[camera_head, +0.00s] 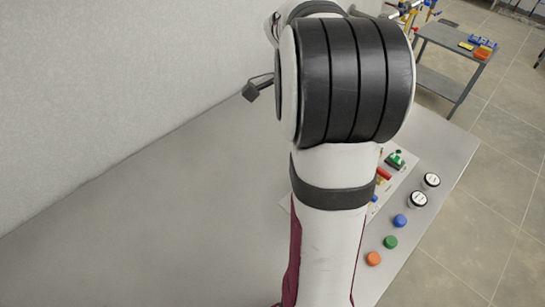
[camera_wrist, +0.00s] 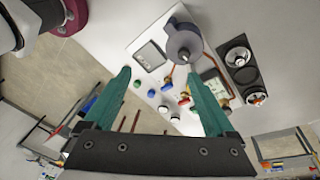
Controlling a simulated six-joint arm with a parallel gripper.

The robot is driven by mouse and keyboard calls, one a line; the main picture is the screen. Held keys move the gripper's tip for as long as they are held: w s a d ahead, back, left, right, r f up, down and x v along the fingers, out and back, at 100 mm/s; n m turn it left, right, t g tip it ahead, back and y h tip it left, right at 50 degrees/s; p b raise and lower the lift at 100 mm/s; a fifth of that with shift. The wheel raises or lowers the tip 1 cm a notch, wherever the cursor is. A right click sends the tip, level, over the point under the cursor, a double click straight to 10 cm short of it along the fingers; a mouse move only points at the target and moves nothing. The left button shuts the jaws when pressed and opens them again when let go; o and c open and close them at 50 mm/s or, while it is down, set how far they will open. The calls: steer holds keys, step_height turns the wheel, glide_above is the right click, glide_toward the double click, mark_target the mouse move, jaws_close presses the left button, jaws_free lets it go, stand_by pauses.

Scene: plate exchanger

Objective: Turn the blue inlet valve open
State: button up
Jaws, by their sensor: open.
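My gripper (camera_wrist: 160,82) shows in the wrist view as two teal fingers spread wide, with nothing between them held. Beyond the fingers is a white panel with fittings and copper-coloured pipes. In the head view a small blue part (camera_head: 375,198) shows at the panel's edge, partly hidden by my arm. My gripper is not visible in the head view.
In the head view, blue (camera_head: 400,220), green (camera_head: 390,241) and orange (camera_head: 373,258) round knobs and two white gauges (camera_head: 418,199) stand right of my arm. The grey table (camera_head: 180,230) is clear to the left. A grey round housing (camera_wrist: 183,44) stands near the fingers.

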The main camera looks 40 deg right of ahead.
steer(key=a+r+n, duration=0.1)
steer(key=a+n, duration=0.4)
steer(key=a, duration=0.3)
steer(key=shift+w+a+t, duration=0.25)
steer(key=shift+a+t, duration=0.05)
steer(key=shift+t, duration=0.1)
steer(key=shift+a+r+n, duration=0.15)
steer(key=shift+n, duration=0.15)
steer(key=s+a+f+n+t+y, duration=0.1)
steer(key=s+a+n, duration=0.4)
steer(key=a+n, duration=0.3)
steer(key=s+a+f+n+y, duration=0.1)
steer(key=s+a+n, duration=0.4)
steer(key=a+n, duration=0.3)
steer(key=a, duration=0.3)
steer(key=shift+s+a+f+t, duration=0.2)
steer(key=shift+a+f+t, duration=0.1)
steer(key=shift+a+t, duration=0.1)
